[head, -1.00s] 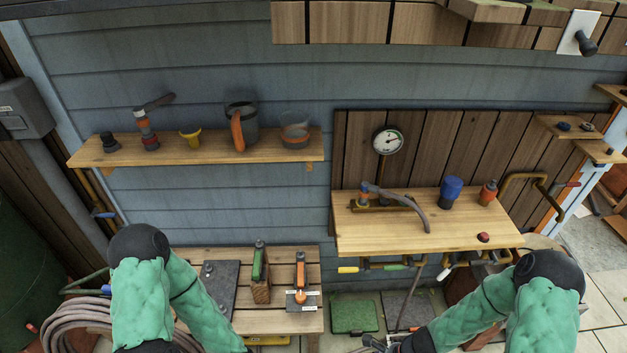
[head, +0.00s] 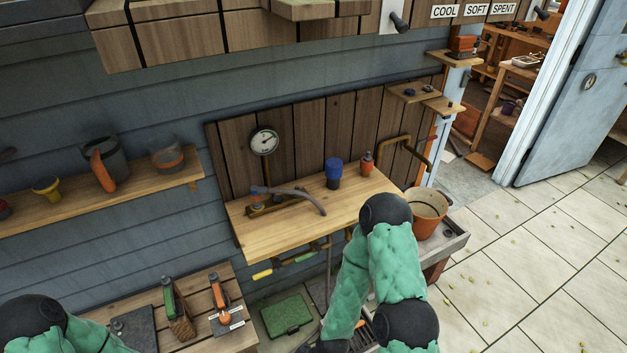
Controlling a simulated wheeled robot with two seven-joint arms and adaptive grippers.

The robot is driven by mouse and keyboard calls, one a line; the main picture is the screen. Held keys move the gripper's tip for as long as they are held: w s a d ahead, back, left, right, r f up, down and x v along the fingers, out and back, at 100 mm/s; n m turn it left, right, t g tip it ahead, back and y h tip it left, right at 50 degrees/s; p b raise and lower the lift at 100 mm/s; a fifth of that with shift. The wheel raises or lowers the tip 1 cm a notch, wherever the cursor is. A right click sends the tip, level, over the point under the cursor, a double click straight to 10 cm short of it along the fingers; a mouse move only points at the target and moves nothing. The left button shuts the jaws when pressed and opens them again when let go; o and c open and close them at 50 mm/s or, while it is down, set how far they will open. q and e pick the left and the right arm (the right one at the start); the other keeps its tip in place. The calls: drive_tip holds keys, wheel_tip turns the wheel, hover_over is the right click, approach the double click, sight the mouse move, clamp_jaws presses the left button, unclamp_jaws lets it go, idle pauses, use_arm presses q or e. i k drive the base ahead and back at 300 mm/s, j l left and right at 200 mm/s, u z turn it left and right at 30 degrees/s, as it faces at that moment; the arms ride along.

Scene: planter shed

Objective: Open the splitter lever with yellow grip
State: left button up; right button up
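The splitter lever with the yellow grip (head: 262,274) sticks out to the left under the front edge of the wooden wall shelf. A second lever with a green grip (head: 305,257) is on the same brass pipework to its right. My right arm covers the pipework farther right. My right gripper (head: 322,346) is at the bottom edge, low and to the right of the yellow grip, apart from it. It is dark and partly cut off, so its fingers are unclear. My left arm shows at the lower left, but its gripper is out of view.
The wall shelf (head: 300,222) holds a hose fitting (head: 285,195), a blue-topped item (head: 334,172) and an orange bottle (head: 367,163). A slatted bench (head: 205,325) with tools stands at lower left. A green box (head: 286,315) lies below. Open tiled floor is at right.

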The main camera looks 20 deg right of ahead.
sight(280, 268)
drive_tip(key=k+l+z, duration=0.15)
drive_tip(key=z, duration=0.25)
drive_tip(key=k+l+z, duration=0.1)
drive_tip(key=l+z, duration=0.35)
drive_tip(key=j, duration=0.1)
